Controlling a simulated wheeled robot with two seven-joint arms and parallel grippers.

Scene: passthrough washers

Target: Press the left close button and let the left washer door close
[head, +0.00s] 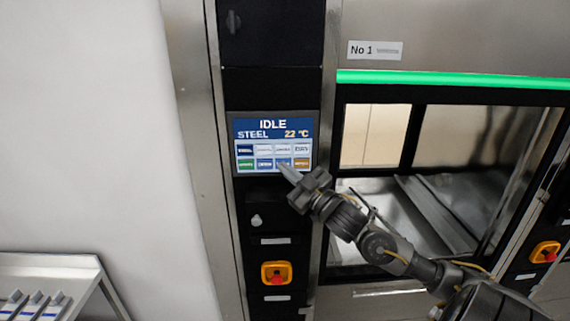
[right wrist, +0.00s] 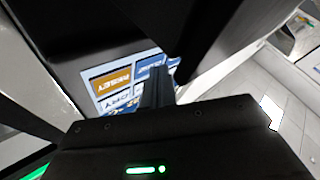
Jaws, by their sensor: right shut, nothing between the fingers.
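The left washer's control panel (head: 273,128) shows "IDLE", "STEEL" and "22 °C" above two rows of small coloured buttons. My right gripper (head: 288,173) is shut and empty, with its fingertips at the lower row of buttons, near the blue one. Part of the lower row is hidden behind the fingers. In the right wrist view the shut fingers (right wrist: 158,88) reach to the panel screen (right wrist: 118,82); I cannot tell whether they touch it. The washer doorway (head: 430,190) labelled "No 1" appears open or glazed; I cannot tell which. My left gripper is not in view.
A green light strip (head: 450,80) runs above the doorway. A red and yellow emergency stop (head: 277,274) sits below the panel, and another (head: 545,252) at the right. A tray rack (head: 50,290) stands at lower left beside a white wall.

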